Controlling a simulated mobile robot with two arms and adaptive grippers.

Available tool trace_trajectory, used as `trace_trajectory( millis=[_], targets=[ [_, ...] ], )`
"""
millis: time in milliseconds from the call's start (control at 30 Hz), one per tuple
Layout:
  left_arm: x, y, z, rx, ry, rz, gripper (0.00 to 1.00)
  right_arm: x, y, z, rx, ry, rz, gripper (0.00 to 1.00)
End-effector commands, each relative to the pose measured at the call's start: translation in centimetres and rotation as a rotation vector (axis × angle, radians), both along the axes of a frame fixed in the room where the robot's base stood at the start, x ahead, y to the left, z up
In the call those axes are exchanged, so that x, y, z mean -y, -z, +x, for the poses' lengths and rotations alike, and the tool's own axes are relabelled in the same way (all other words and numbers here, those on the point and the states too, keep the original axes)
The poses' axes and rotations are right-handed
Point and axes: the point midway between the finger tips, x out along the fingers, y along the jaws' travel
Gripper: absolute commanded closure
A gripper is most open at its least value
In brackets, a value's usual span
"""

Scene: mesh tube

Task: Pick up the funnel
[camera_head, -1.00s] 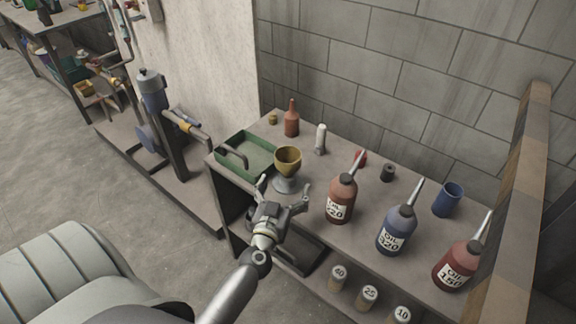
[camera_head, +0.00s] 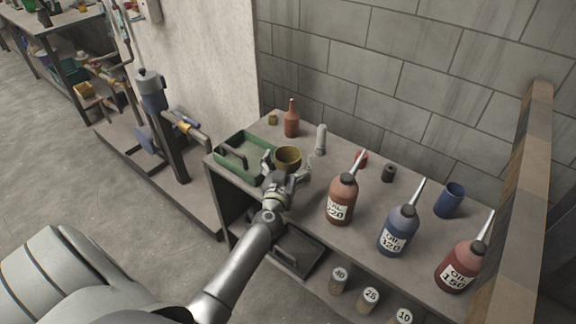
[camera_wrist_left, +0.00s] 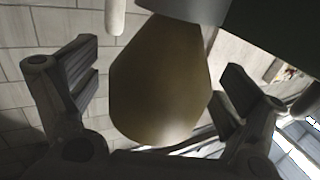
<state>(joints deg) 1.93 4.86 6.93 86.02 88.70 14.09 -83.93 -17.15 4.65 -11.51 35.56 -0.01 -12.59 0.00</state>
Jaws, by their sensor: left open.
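The funnel (camera_head: 288,157) is a brass-yellow cup that stands on the bench beside the green tray. My left gripper (camera_head: 286,168) is open, with one finger on each side of the funnel in the head view. The gripper hides the lower part of the funnel and the grey base under it. In the left wrist view the yellow funnel body (camera_wrist_left: 158,85) fills the middle between the two spread fingers. A gap shows between the funnel and each finger there. My right gripper is not in view.
A green tray (camera_head: 228,172) is just left of the funnel. Behind stand a red-brown bottle (camera_head: 291,124) and a white tube (camera_head: 320,140). A blue cup (camera_head: 449,200) stands farther right.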

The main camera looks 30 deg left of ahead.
Motion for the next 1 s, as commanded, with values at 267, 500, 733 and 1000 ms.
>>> trace_trajectory(
  millis=[267, 500, 733, 1000],
  targets=[
    [-0.27, -0.02, 0.58, -0.001, 0.000, 0.000, 0.05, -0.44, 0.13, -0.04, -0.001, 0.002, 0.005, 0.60],
    [-0.24, -0.03, 0.57, 0.000, 0.000, 0.000, 0.30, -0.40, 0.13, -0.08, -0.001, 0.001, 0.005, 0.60],
    [-0.23, -0.07, 0.57, 0.001, 0.000, 0.000, 0.57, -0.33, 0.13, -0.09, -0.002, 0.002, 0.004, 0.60],
    [-0.23, -0.23, 0.57, 0.001, 0.000, 0.000, 0.57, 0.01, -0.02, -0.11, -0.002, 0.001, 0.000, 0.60]
  ],
)
